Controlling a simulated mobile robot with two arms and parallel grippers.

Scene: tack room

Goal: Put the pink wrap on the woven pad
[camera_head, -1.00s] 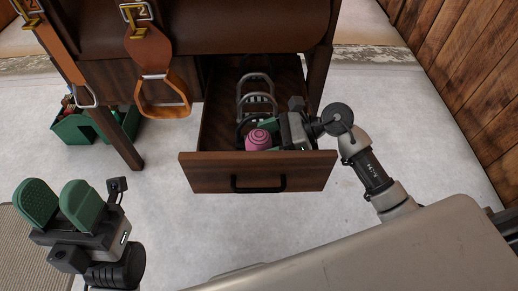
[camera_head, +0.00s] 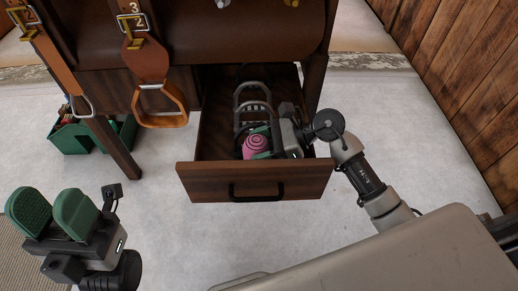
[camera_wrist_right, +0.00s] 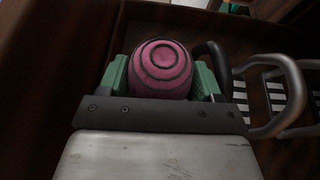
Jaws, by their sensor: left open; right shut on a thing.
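The pink wrap (camera_head: 256,146) is a rolled bundle with dark spiral rings on its end. It is inside the open drawer (camera_head: 250,180), near the drawer's front. My right gripper (camera_head: 263,143) is shut on it, and the right wrist view shows the wrap (camera_wrist_right: 163,68) between the two green fingers. I cannot tell whether the wrap touches the drawer floor. My left gripper (camera_head: 52,212) is open and empty at the lower left, above the floor. A woven mat (camera_head: 25,255), perhaps the woven pad, lies on the floor at the left edge, partly hidden by my left gripper.
Grey metal stirrup-like pieces (camera_head: 252,100) lie in the drawer behind the wrap. A green tote (camera_head: 85,134) stands on the floor at left. Leather straps with a stirrup (camera_head: 162,105) hang left of the drawer. A wooden wall (camera_head: 460,80) is at right. Floor before the drawer is clear.

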